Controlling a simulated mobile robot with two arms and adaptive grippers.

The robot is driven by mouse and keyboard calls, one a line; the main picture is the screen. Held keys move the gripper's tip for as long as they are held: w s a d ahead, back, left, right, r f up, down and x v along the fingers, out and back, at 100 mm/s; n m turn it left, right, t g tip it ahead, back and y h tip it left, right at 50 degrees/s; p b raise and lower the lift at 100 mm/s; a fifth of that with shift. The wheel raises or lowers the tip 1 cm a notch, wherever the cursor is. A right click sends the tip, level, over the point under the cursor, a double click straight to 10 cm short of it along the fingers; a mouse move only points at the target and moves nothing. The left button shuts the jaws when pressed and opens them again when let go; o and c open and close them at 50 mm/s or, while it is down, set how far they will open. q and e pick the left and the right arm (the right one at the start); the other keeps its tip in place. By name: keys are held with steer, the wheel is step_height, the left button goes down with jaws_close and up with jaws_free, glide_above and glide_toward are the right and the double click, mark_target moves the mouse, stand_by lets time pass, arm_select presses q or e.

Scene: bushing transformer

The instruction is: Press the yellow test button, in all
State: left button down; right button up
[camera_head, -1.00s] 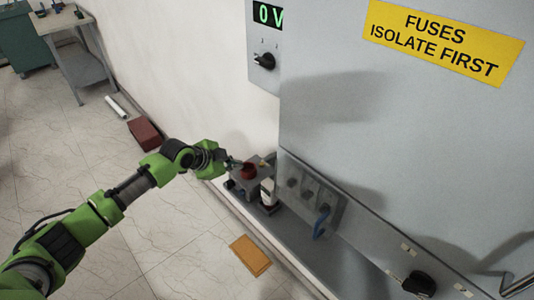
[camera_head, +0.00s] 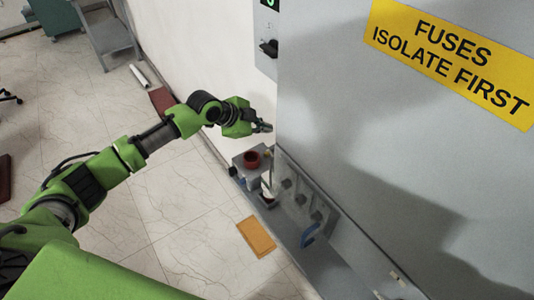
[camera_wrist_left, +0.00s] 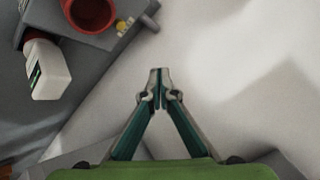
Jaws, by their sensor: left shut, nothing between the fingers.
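A grey box with a red round cup-like part (camera_head: 252,160) stands at the foot of the wall beside the cabinet. In the left wrist view the red part (camera_wrist_left: 92,12) is at the upper left. A small yellow spot (camera_wrist_left: 121,25), which looks like the yellow button, sits on the box beside it. I cannot make it out in the head view. My left gripper (camera_head: 266,127) is beyond the box in the head view, apart from it. In the left wrist view its fingertips (camera_wrist_left: 159,75) meet, empty, over a pale surface. My right gripper is not in view.
A white bottle with a dark label (camera_wrist_left: 47,70) stands beside the box. A panel with dark knobs and a blue handle (camera_head: 309,235) is to the right. The grey cabinet with a yellow sign (camera_head: 450,60) fills the right side. An orange-yellow slab (camera_head: 256,237) lies on the floor.

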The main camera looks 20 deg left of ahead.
arm_select(q)
step_height(320, 180, down, 3)
steer(key=shift+f+b, duration=0.1)
steer(key=shift+b, duration=1.05)
steer(key=b, duration=0.4)
glide_above(265, 155)
step_height(265, 155, down, 4)
steer(key=shift+f, duration=0.6)
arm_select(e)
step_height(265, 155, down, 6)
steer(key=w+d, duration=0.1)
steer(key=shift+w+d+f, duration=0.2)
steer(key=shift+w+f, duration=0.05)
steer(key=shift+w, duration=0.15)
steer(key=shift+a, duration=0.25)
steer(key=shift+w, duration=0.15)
arm_select(q)
steer(key=shift+f, duration=0.4)
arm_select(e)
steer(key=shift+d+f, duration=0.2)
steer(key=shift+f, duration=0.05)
